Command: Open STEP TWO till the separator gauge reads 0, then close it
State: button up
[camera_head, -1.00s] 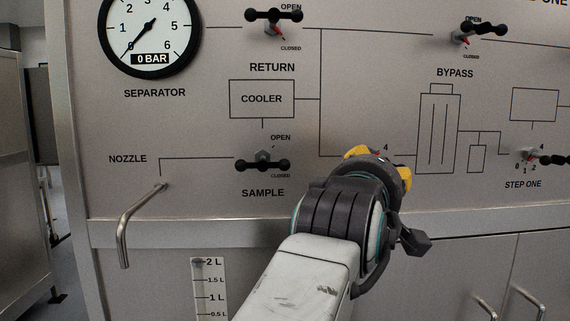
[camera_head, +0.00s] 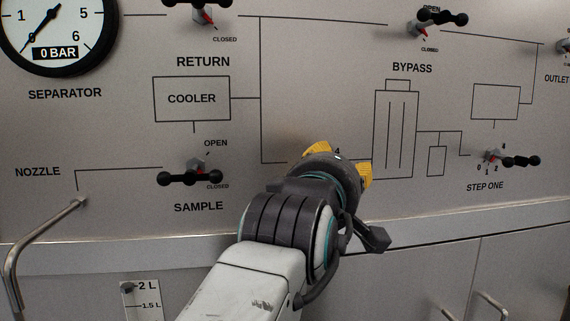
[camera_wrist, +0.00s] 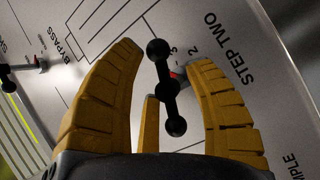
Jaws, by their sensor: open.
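The STEP TWO valve handle (camera_wrist: 167,90), a black bar with ball ends and a red pointer near its hub, shows in the wrist view between my yellow fingers. The pointer is near the 2 and 3 marks; its exact setting is unclear. My gripper (camera_wrist: 165,60) is open around the handle, fingers apart from it on both sides. In the head view my gripper (camera_head: 342,160) hides the handle, leaving only a 4 mark. The separator gauge (camera_head: 62,28) is partly cut off at the top left; its display reads 0 BAR and its needle points to the lower left.
The SAMPLE valve (camera_head: 190,178) is left of my arm. The RETURN valve (camera_head: 203,14) and BYPASS valve (camera_head: 440,18) are above. The STEP ONE valve (camera_head: 505,159) is to the right. A metal nozzle pipe (camera_head: 35,245) sticks out at the lower left.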

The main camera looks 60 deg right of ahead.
jog(key=shift+d, duration=0.1)
grip_shut()
dwell(0.5)
